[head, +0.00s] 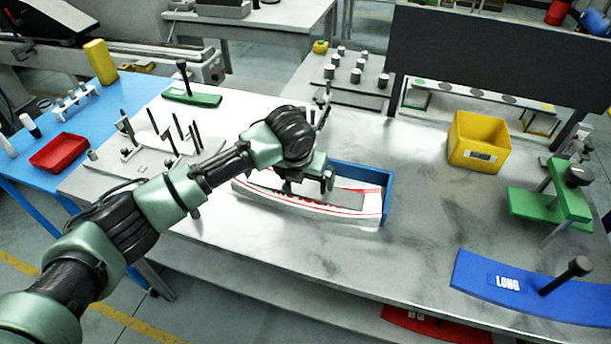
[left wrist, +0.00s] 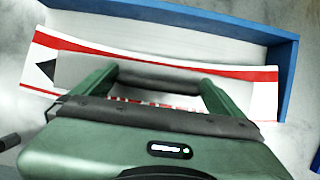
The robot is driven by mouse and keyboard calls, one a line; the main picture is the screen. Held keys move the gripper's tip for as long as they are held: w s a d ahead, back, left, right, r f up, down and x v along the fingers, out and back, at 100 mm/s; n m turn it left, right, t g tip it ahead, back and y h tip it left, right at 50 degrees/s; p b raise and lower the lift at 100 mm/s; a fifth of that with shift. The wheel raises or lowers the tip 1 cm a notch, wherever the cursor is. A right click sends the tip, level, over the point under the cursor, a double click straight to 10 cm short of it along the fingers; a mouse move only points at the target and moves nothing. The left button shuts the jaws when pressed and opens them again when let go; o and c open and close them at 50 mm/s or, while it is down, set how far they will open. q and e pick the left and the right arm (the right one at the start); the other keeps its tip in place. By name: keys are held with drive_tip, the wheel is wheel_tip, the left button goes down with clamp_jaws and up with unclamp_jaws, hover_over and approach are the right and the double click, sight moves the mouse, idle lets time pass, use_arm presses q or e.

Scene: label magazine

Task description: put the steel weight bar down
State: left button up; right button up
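The steel weight bar (head: 348,199) is a long grey bar lying lengthwise over a white, red-edged curved label stack (head: 362,212). The stack sits in a blue-walled tray (head: 387,205). In the left wrist view the bar (left wrist: 75,70) runs across the white labels (left wrist: 263,100). My left gripper (head: 308,190) is low over the bar's middle and hides part of it. In the left wrist view its two green fingers (left wrist: 160,85) are wide apart at the bar, with grey surface and red lettering showing between them. Finger contact is hard to tell. My right gripper is out of view.
A yellow bin (head: 478,142) and a green stand (head: 550,195) are on the right. A blue piece marked LONG (head: 530,290) with a black knob lies at the front right. A pegged plate (head: 155,145) is on the left. Bare tabletop (head: 425,235) lies right of the tray.

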use_arm(q)
drive_tip(key=shift+r, duration=0.1)
drive_tip(key=b+v, duration=0.1)
drive_tip(key=v, duration=1)
drive_tip(key=shift+r+b, duration=0.4)
drive_tip(key=shift+s+f, duration=0.1)
